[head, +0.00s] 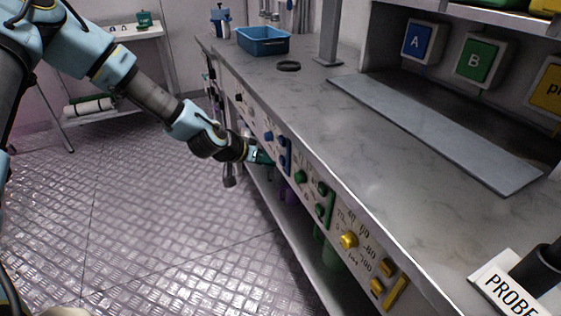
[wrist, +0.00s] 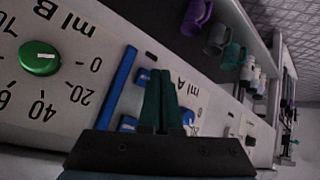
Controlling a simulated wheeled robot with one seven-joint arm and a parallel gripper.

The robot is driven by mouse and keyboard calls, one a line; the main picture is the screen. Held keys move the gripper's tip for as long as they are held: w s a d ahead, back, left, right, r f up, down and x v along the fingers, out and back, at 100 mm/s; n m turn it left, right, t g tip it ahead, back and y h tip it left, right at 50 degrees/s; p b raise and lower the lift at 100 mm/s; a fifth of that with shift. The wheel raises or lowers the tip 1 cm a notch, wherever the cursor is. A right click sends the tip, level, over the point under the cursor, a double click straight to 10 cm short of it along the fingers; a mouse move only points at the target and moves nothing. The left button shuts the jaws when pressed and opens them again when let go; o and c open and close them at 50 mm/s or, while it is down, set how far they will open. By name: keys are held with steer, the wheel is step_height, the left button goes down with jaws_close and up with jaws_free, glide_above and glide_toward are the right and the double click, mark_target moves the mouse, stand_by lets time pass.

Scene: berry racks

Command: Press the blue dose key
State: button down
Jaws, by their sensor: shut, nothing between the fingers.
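The front panel of the bench has a blue section. In the wrist view it shows a blue upright bar (wrist: 120,80), one small blue key (wrist: 142,76), another blue key (wrist: 127,123) and a blue knob (wrist: 188,117) partly hidden by my fingers. I cannot read which key is the dose key. In the head view one blue key (head: 282,141) shows above my gripper. My gripper (wrist: 161,73) is shut and empty, its green fingers in front of the blue section, between keys and knob. It also shows in the head view (head: 268,158). I cannot tell whether the fingertips touch the panel.
A green knob (wrist: 39,58) with a dose scale is beside the blue section. Yellow controls (head: 349,240) are nearer on the panel. Mugs (wrist: 196,16) stand on the shelf below. A blue tray (head: 263,41) is on the worktop. The floor beside the bench is clear.

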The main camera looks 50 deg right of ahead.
steer(key=shift+s+d, duration=0.1)
steer(key=shift+d, duration=0.3)
steer(key=shift+s+d, duration=0.25)
steer(key=shift+d, duration=0.15)
stand_by(0.9)
steer(key=shift+w+a, duration=0.3)
steer(key=shift+a, duration=0.5)
steer(key=shift+w+a, duration=0.3)
steer(key=shift+a, duration=0.5)
steer(key=shift+w+a, duration=0.3)
steer(key=shift+a, duration=0.45)
steer(key=shift+w+a, duration=0.3)
steer(key=shift+a, duration=0.5)
